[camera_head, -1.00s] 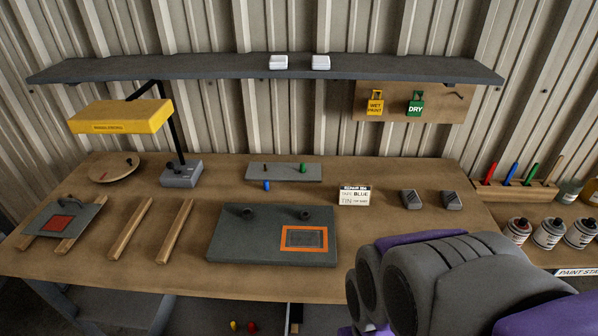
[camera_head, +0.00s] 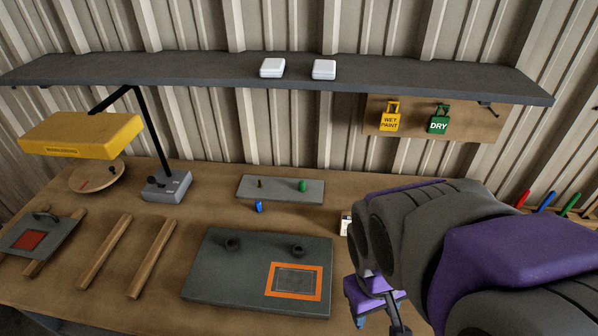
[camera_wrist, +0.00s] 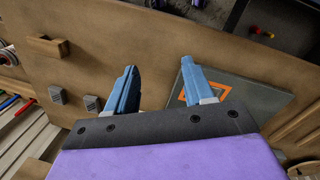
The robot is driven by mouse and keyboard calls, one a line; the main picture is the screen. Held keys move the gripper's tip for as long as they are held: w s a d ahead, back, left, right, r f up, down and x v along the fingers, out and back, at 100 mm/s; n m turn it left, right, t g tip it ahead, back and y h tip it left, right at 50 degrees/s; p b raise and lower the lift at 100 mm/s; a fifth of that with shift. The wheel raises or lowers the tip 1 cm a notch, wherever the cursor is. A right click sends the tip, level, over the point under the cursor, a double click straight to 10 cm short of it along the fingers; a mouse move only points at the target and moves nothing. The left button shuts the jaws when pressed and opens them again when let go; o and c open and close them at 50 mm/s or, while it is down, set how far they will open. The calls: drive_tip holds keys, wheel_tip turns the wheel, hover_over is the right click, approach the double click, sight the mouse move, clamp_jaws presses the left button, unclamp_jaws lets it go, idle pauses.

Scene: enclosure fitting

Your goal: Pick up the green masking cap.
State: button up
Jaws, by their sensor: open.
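The green masking cap (camera_head: 303,186) stands on a small grey plate (camera_head: 270,197) at the back of the bench in the head view. A small brown piece (camera_head: 260,184) stands on the same plate to its left. A blue cap (camera_head: 259,206) is just in front of the plate. My gripper (camera_wrist: 158,78) is open and empty in the wrist view, its two blue fingers spread above the bench. In the head view my gripper is partly hidden by my arm at the lower right, well apart from the green cap. I cannot make out the green cap in the wrist view.
A large grey panel (camera_head: 222,280) with two dark round fittings and an orange frame (camera_head: 296,293) lies in front of the small plate. A yellow lamp (camera_head: 82,135) stands at left. A shelf (camera_head: 190,73) overhangs the back. Wooden strips (camera_head: 155,253) lie left of the panel.

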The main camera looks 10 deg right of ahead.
drive_tip(key=w+d+r+n+t+h+p, duration=0.1)
drive_tip(key=w+d+n+t, duration=0.35)
drive_tip(key=w, duration=0.75)
drive_tip(key=w+d+n+t+h+p, duration=0.1)
drive_tip(key=w+d+n, duration=0.65)
drive_tip(key=w, duration=0.55)
drive_tip(key=w+d+r+n+t+h+p, duration=0.1)
drive_tip(key=w+d+n+t, duration=0.35)
drive_tip(key=w, duration=0.75)
drive_tip(key=w+f+n+y+p, duration=0.1)
drive_tip(key=w+f+n+y, duration=0.15)
drive_tip(key=w+n, duration=0.55)
drive_tip(key=n+y+p, duration=0.3)
drive_tip(key=n+y, duration=0.8)
drive_tip(key=n, duration=0.8)
approach(301, 182)
drive_tip(key=w+f, duration=0.1)
drive_tip(key=w+a+f, duration=0.1)
drive_tip(key=w+f+b, duration=0.1)
drive_tip(key=shift+w+a, duration=0.25)
drive_tip(key=shift+a, duration=0.1)
drive_tip(key=shift+s+b+x, duration=0.25)
drive_tip(key=shift+b+x, duration=0.15)
drive_tip(key=shift+x, duration=2.5)
drive_tip(key=shift+w+a+f, duration=0.15)
drive_tip(key=shift+a, duration=0.25)
